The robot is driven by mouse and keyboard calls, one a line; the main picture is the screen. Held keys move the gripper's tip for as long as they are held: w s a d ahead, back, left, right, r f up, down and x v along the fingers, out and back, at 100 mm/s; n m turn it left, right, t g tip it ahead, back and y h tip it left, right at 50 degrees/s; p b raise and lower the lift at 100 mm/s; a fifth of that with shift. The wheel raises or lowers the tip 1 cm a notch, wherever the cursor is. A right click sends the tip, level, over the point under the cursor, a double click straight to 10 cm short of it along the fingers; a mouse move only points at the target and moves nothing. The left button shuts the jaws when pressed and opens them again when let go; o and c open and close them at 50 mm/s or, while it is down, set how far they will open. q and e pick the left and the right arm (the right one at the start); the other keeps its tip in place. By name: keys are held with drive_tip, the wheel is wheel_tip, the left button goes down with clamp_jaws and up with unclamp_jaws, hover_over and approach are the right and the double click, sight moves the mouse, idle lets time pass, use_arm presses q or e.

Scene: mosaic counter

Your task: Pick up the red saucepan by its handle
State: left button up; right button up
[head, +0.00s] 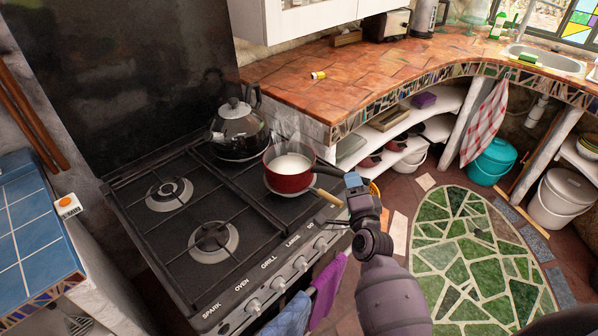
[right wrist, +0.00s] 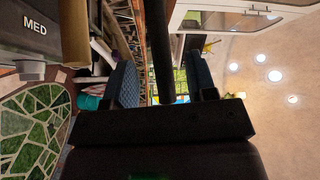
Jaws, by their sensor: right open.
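My right gripper is open at the end of the handle. In the right wrist view a dark bar, which looks like the handle (right wrist: 160,45), runs between the two open fingers of the right gripper (right wrist: 162,82). I cannot tell whether either finger touches it. My left gripper is not in view.
A dark kettle (head: 240,132) stands behind the saucepan on the stove (head: 205,275). A light wooden stick (head: 326,197) juts out beside the saucepan. The tiled counter (head: 345,75) lies behind, with a small yellow item (head: 318,75). The left burners are empty.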

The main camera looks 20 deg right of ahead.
drive_tip(key=shift+w+d+r, duration=0.1)
drive_tip(key=shift+w+d, duration=0.05)
drive_tip(key=shift+w, duration=0.75)
drive_tip(key=shift+w+d+r, duration=0.1)
drive_tip(key=shift+w, duration=0.75)
drive_tip(key=shift+c, duration=0.2)
clamp_jaws()
drive_tip(key=shift+r, duration=0.15)
